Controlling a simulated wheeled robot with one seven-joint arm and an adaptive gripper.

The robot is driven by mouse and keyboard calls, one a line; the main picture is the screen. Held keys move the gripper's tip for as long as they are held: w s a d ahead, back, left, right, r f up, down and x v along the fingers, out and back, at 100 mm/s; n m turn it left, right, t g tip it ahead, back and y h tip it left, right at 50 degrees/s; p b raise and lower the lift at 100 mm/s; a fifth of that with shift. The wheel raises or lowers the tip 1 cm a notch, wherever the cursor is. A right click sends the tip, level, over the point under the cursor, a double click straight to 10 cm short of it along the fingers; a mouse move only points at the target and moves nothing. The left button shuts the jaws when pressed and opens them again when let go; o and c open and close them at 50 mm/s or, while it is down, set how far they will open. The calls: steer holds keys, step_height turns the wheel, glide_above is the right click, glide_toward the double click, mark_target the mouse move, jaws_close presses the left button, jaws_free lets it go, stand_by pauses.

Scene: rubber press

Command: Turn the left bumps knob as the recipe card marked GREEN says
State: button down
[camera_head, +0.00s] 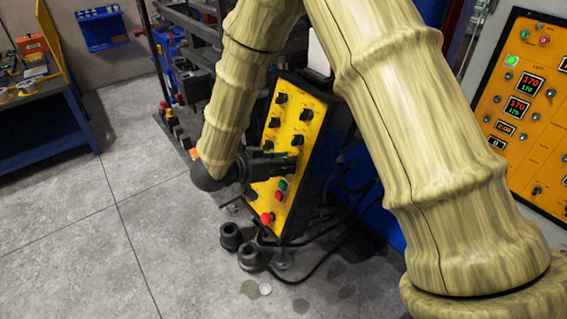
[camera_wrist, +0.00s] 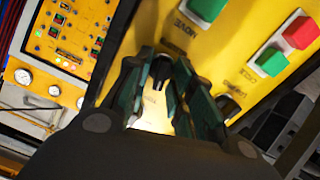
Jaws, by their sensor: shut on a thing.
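A yellow control panel (camera_head: 292,126) with several black knobs stands in the middle of the head view. It also fills much of the wrist view (camera_wrist: 262,25). My gripper (camera_head: 291,163) is at the lower half of this panel, above its red and green buttons. In the wrist view its fingers (camera_wrist: 161,84) are closed around a black knob (camera_wrist: 160,67). The lettering there is tilted and too small to read surely, so I cannot tell if this is the left bumps knob. The gripper hides part of the panel. I make out no recipe card marked GREEN.
Green (camera_head: 283,184) and red (camera_head: 280,196) buttons and a red mushroom button (camera_head: 267,219) sit just below my gripper. An orange panel (camera_head: 535,100) with digital displays stands at the right. Cables and dark round feet (camera_head: 231,236) lie below. The floor at left is clear.

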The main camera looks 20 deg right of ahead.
steer(key=c, duration=1.5)
jaws_free()
steer(key=shift+c, duration=0.2)
steer(key=v, duration=1.2)
steer(key=shift+s+a+f, duration=0.1)
steer(key=shift+a+f, duration=0.05)
